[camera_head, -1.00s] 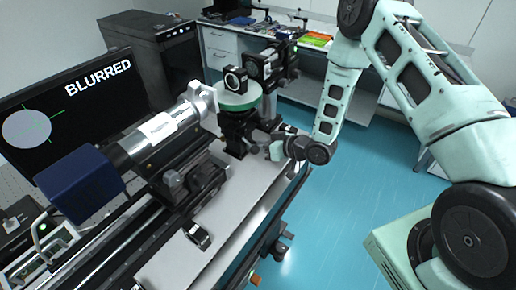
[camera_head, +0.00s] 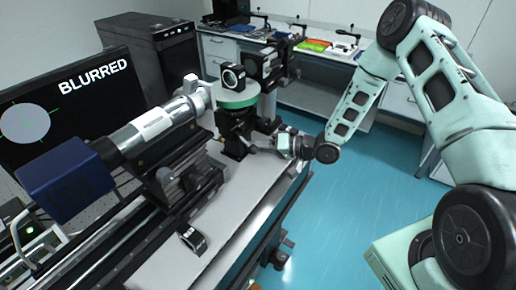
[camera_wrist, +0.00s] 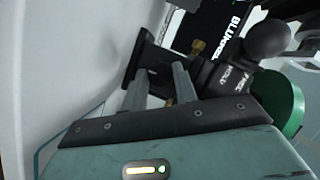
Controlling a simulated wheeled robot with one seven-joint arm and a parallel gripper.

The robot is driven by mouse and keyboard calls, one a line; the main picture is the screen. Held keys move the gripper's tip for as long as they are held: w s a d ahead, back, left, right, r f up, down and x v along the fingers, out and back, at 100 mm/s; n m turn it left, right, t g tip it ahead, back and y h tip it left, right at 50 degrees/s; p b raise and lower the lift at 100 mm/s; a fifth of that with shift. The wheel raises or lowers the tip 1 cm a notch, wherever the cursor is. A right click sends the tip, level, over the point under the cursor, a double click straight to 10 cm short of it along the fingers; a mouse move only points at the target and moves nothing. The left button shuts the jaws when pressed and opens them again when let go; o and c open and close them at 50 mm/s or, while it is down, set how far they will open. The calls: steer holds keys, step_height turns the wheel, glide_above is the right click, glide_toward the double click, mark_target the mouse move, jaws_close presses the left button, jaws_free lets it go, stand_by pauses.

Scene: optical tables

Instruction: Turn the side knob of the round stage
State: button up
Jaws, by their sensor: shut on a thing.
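The round stage, with a green disc (camera_head: 239,98) on a black mount, stands beside the rail in the head view. The disc's edge shows at the right of the wrist view (camera_wrist: 291,104). My gripper (camera_head: 262,143) reaches in from the right, low beside the stage's black mount. The knob itself is mostly hidden by the fingers and dark shadow. The monitor (camera_head: 70,98) reads "BLURRED" beside a pale circle with green marks.
A silver barrel with a blue box (camera_head: 68,182) lies along the rail left of the stage. A black ball (camera_wrist: 267,38) is close to the fingers in the wrist view.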

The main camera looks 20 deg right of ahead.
stand_by(0.5)
steer(key=o, duration=1)
steer(key=shift+c, duration=0.2)
steer(key=shift+d, duration=0.1)
steer(key=b+v, duration=0.4)
steer(key=v, duration=1.3)
steer(key=shift+s, duration=0.15)
steer(key=shift+d+f, duration=0.1)
